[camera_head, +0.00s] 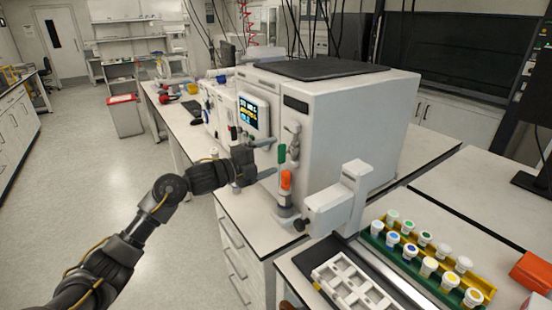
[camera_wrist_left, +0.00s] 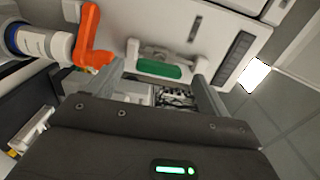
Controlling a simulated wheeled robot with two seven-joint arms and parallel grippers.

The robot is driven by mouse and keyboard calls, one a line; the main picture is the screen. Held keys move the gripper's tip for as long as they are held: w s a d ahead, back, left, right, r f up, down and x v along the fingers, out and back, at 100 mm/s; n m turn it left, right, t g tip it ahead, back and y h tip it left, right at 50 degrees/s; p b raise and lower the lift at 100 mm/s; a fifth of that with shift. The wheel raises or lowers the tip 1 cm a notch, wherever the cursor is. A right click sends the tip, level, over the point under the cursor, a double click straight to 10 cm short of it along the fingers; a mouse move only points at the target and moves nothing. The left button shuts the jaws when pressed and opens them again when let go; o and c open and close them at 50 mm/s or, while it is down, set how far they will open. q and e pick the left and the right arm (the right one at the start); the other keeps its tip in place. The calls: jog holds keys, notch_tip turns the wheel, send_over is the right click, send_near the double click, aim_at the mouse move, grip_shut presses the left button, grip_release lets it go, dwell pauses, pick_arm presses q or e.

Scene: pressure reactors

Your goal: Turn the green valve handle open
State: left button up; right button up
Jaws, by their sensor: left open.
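The green valve handle (camera_head: 281,154) is on the front of the large white reactor (camera_head: 352,120), upright in the head view. My left gripper (camera_head: 268,158) is open in front of that face, with one finger above the other and its tips close to the green handle. In the left wrist view the green handle (camera_wrist_left: 158,69) lies between the two spread fingers. I cannot tell whether either finger touches it. The gripper is not closed on anything. My right gripper is not in view.
An orange handle (camera_head: 286,180) sits just below the green one; it also shows in the left wrist view (camera_wrist_left: 92,40). A white device (camera_head: 342,205) stands to the right. Racks of capped vials (camera_head: 480,277) are on the front bench.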

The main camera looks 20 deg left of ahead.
pick_arm(q)
jog(key=b+v, duration=0.2)
jog(key=v, duration=0.6)
